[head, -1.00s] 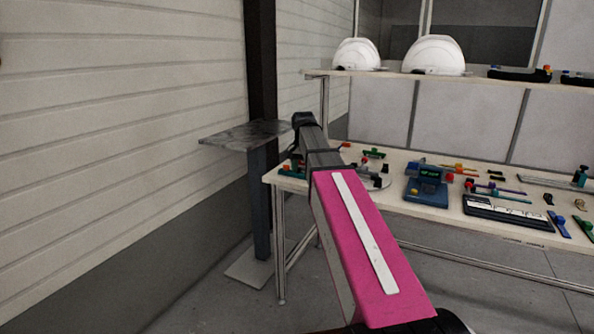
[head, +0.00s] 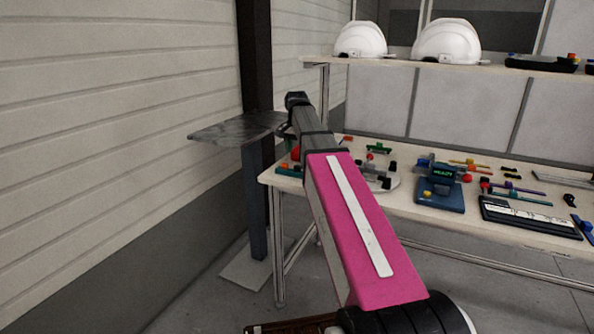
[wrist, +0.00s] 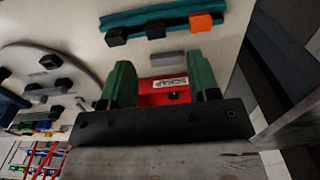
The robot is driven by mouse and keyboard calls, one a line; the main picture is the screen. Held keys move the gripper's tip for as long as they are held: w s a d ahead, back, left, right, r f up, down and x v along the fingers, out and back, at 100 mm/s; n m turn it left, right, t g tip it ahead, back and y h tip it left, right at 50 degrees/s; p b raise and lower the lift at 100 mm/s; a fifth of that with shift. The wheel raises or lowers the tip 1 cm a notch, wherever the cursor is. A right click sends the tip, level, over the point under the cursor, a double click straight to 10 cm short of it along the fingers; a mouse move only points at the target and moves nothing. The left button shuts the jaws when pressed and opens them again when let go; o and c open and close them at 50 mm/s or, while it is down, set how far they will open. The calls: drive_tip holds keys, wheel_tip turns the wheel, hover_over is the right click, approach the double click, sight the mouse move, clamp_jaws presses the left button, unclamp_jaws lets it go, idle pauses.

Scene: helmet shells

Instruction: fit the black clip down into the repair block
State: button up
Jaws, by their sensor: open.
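My gripper (wrist: 161,84) shows in the wrist view with its two green fingers apart. A red box marked SCRAP (wrist: 147,98) shows between and beyond them; I see nothing held. Several black clip-like pieces are in view: one (wrist: 50,61) is on the round pale plate, and two (wrist: 116,37) are on a teal bar (wrist: 175,20) beyond the fingers. I cannot tell which is the task's clip. I cannot pick out the repair block with certainty. In the head view my arm hides part of the bench's left end, and my gripper does not show clearly.
The bench (head: 410,208) holds a blue device (head: 441,193) with a lit display, a black tray (head: 528,216) and several small coloured parts. White helmets (head: 446,41) stand on the shelf above. A dark post with a grey ledge (head: 235,130) stands left of the bench.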

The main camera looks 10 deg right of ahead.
sight(297, 170)
drive_tip(key=shift+s+d+f, duration=0.1)
drive_tip(key=shift+f, duration=1.6)
drive_tip(key=shift+d+f, duration=0.1)
drive_tip(key=shift+f, duration=1.55)
drive_tip(key=c, duration=1)
